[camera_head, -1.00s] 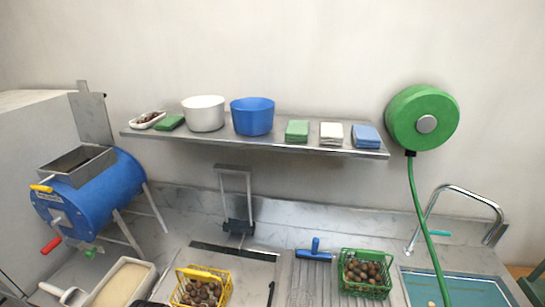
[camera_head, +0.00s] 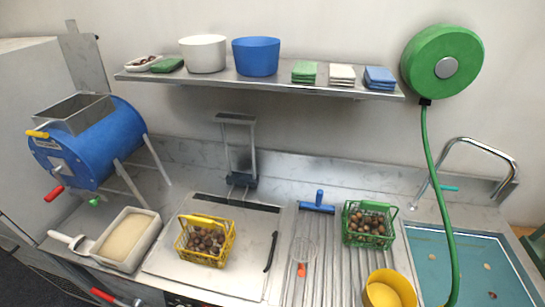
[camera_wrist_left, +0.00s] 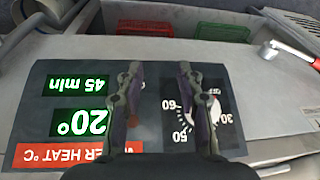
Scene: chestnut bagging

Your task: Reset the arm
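My left gripper (camera_wrist_left: 160,85) shows in the left wrist view, its two dark fingers apart with nothing between them. It is in front of a dark control panel (camera_wrist_left: 60,90) with green digits, "20" and "45", and a white dial (camera_wrist_left: 205,108) close to the right finger. Whether the fingers touch the panel I cannot tell. Neither gripper shows in the head view.
A yellow basket (camera_head: 205,240) and a green basket (camera_head: 368,224), both with chestnuts, stand on the steel counter. A blue drum machine (camera_head: 90,145) stands at left, a sink (camera_head: 475,270) at right. A yellow pot (camera_head: 390,290) stands in front. A shelf (camera_head: 330,90) hangs above.

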